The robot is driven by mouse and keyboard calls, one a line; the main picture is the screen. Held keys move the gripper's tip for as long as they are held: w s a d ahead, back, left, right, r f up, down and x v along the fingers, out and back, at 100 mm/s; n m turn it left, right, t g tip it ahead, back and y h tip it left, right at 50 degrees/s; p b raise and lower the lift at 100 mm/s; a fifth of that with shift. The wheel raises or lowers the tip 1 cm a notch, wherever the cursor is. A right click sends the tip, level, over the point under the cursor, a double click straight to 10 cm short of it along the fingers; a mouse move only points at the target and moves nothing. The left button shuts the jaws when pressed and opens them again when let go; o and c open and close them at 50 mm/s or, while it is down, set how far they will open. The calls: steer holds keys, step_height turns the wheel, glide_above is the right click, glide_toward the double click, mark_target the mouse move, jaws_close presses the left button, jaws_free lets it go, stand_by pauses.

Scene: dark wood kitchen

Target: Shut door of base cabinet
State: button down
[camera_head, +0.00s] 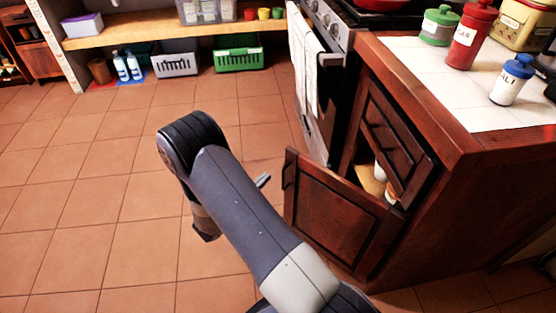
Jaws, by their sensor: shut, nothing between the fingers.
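The base cabinet door (330,217) is dark red-brown wood and stands open, swung out over the floor. Its right edge is at the cabinet's near corner, and its free edge with a dark handle points left. Behind it the cabinet (490,215) shows a light interior with white and orange containers (391,187). A closed-looking drawer front (395,138) is above the opening. My gripper (264,180) shows only as a small grey tip past my arm, a little left of the door's free edge and apparently apart from it. It is shut and empty; my arm hides the rest.
The oven (322,90) with hanging towels stands beyond the cabinet. Jars and shakers (468,38) stand on the tiled counter (432,80). A low shelf (150,27) with crates beneath lines the back. The tiled floor on the left is clear.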

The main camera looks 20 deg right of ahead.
mark_target(288, 156)
steer(key=b+x, duration=0.1)
steer(key=x, duration=0.8)
steer(key=shift+w+a, duration=0.1)
steer(key=shift+w, duration=0.1)
steer(key=shift+w+d, duration=0.2)
steer(key=shift+d, duration=0.2)
steer(key=shift+b, duration=0.3)
